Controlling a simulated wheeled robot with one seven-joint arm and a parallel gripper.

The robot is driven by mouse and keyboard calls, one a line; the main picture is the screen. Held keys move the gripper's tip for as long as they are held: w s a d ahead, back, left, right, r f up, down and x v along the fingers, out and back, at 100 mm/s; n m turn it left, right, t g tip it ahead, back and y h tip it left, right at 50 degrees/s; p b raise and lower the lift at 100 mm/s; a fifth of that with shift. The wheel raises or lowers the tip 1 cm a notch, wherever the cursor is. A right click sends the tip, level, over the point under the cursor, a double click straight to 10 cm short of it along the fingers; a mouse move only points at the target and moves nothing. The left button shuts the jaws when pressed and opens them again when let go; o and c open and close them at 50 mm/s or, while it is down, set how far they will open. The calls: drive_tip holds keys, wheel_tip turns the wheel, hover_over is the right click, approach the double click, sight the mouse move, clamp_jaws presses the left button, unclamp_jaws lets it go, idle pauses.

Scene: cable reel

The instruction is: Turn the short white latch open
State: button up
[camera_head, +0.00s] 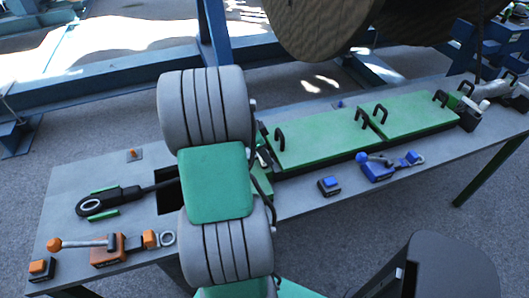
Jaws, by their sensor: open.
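At the far right end of the bench, small white parts sit beside a black block (470,118) at the end of the green lids. One is a white lever-like piece (490,89) pointing up to the right. A smaller white piece (483,105) lies just below it. They are small and crowded, so I cannot tell which is the short latch or whether it is open. My grey and green arm (215,180) stands large in the foreground and hides part of the bench. My gripper is not in view.
The grey bench (300,205) carries two green lids (320,140) with black handles, a blue lever fitting (378,168), a blue button box (329,186) and an orange lever fitting (110,248). A large reel (320,25) hangs above, behind the bench.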

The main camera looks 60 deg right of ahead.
drive_tip(key=shift+c, duration=0.6)
clamp_jaws()
drive_tip(key=shift+n, duration=0.3)
drive_tip(key=n+t+h+b, duration=0.1)
drive_tip(key=n+b, duration=0.1)
drive_tip(key=n, duration=0.1)
drive_tip(key=shift+n, duration=0.3)
drive_tip(key=n+t+b, duration=0.2)
drive_tip(key=n, duration=0.2)
drive_tip(key=shift+n, duration=0.3)
drive_tip(key=n+t+b, duration=0.1)
drive_tip(key=n+t, duration=0.1)
drive_tip(key=n, duration=0.3)
drive_tip(key=shift+n+t+y+b, duration=0.4)
drive_tip(key=shift+n+t, duration=0.3)
drive_tip(key=shift+n, duration=1.3)
drive_tip(key=shift+o, duration=0.6)
unclamp_jaws()
